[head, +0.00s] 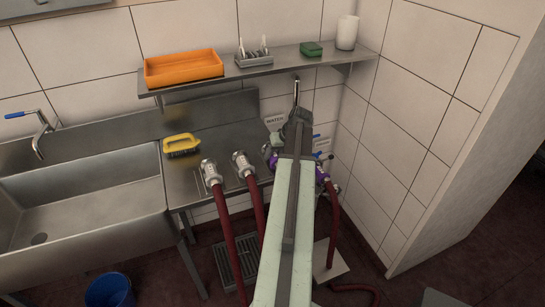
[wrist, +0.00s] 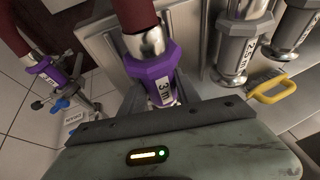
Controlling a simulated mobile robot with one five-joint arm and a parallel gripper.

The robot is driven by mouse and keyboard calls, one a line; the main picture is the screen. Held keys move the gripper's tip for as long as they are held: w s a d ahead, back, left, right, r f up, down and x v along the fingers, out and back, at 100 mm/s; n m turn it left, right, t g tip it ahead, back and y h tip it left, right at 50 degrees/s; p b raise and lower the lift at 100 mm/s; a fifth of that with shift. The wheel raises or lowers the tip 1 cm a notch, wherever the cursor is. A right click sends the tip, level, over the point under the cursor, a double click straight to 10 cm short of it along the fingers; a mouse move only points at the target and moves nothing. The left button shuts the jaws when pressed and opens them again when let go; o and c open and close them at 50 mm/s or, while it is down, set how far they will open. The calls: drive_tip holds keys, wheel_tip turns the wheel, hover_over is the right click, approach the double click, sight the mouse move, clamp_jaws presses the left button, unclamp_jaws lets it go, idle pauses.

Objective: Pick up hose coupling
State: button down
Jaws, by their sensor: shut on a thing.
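My gripper (wrist: 158,95) is shut on a purple hose coupling (wrist: 153,66) with a white "3 m" label. A dark red hose (wrist: 133,12) with a silver collar runs from the coupling to the top of the wrist view. In the head view my arm hides most of the held coupling; a bit of purple (head: 271,159) shows left of the arm. I cannot tell whether it touches the bench. A second purple coupling (wrist: 44,71) on a red hose is at the wall valves, left in the wrist view and right of my arm in the head view (head: 322,177).
Blue-handled valves (head: 322,156) are on the wall. A shelf (head: 270,70) overhangs with an orange tray (head: 184,69). A sink (head: 85,190) is left.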

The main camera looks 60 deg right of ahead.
sight(275, 152)
drive_tip(key=shift+r, duration=0.1)
drive_tip(key=r+p, duration=0.4)
drive_tip(key=shift+s, duration=0.2)
drive_tip(key=s+p, duration=0.1)
drive_tip(key=s, duration=1.4)
drive_tip(key=shift+s+a+r, duration=0.3)
drive_tip(key=shift+s+r, duration=0.05)
drive_tip(key=shift+r, duration=0.1)
